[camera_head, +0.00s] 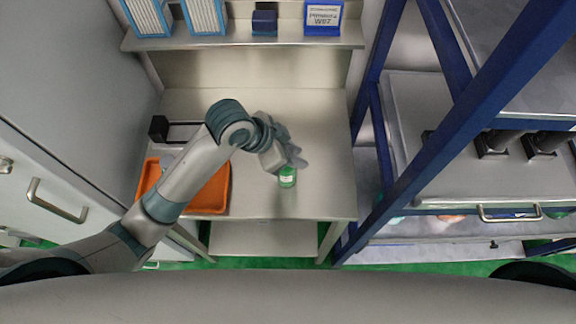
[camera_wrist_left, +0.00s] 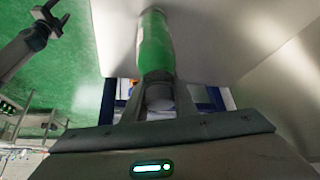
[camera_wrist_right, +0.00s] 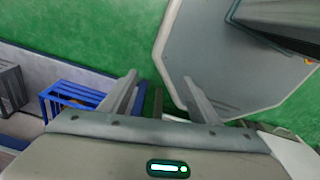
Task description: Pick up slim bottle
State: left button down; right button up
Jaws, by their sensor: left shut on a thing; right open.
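The slim bottle is green with a pale label. In the head view the bottle (camera_head: 287,178) is at the front right part of the steel table, below my left gripper (camera_head: 292,160). In the left wrist view the green bottle (camera_wrist_left: 154,45) extends out from between the fingers of my left gripper (camera_wrist_left: 158,88), which is shut on its near end. I cannot tell whether its base touches the table. My right gripper (camera_wrist_right: 160,92) is open and empty in the right wrist view, over the green floor.
An orange tray (camera_head: 212,194) lies on the table left of the bottle, partly behind my left arm. A shelf (camera_head: 240,40) with blue boxes runs along the back. A blue-framed rack (camera_head: 437,112) stands right of the table. The table around the bottle is clear.

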pick_arm(q)
jog(key=shift+r, duration=0.1)
jog(key=shift+w+r+b, duration=0.1)
jog(key=shift+r+b, duration=0.3)
jog(key=shift+r, duration=0.15)
jog(key=s+d+r+b, duration=0.2)
jog(key=s+d+r, duration=0.4)
jog(key=s+r, duration=0.3)
jog(key=shift+s+d+r+b, duration=0.35)
jog(key=shift+b, duration=0.05)
pick_arm(e)
jog(key=f, duration=0.2)
jog(key=s+f, duration=0.1)
jog(key=shift+d+f, duration=0.1)
jog(key=shift+f, duration=0.25)
jog(key=shift+d, duration=0.25)
